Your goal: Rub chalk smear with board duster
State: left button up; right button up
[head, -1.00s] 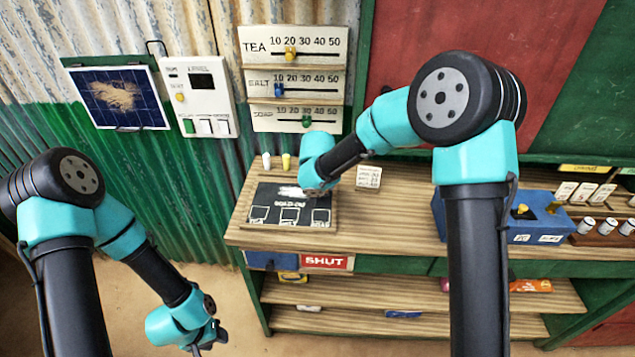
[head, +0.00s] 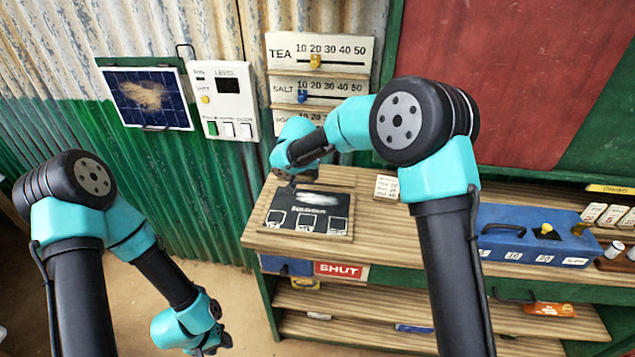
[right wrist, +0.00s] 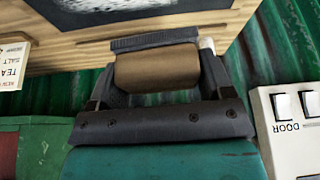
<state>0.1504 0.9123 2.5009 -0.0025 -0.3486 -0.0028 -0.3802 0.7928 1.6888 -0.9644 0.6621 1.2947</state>
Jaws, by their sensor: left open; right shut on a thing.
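The chalk smear (head: 320,200) is a pale, blurry streak across the upper part of the dark board (head: 283,224) on the wooden counter. Part of it shows at the top edge of the right wrist view (right wrist: 92,4). The board duster (right wrist: 155,68), a brown block with a dark grey pad, is in the right wrist view. My right gripper (head: 287,181) is shut on it, at the board's upper left, beside the smear. The duster is hard to make out in the head view; contact with the board cannot be told. My left gripper (head: 212,347) is open and empty, low at left.
A small white card (head: 386,188) stands right of the board. A blue box (head: 520,240) sits further right on the counter. A switch panel (head: 222,100) and slider boards (head: 320,52) hang on the wall behind.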

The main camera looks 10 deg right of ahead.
jog(key=shift+w+a+r, duration=0.15)
jog(key=shift+w+a, duration=0.05)
jog(key=shift+a, duration=0.2)
jog(key=shift+w+a+r, duration=0.1)
jog(key=shift+w+a, duration=0.05)
jog(key=shift+a, duration=0.25)
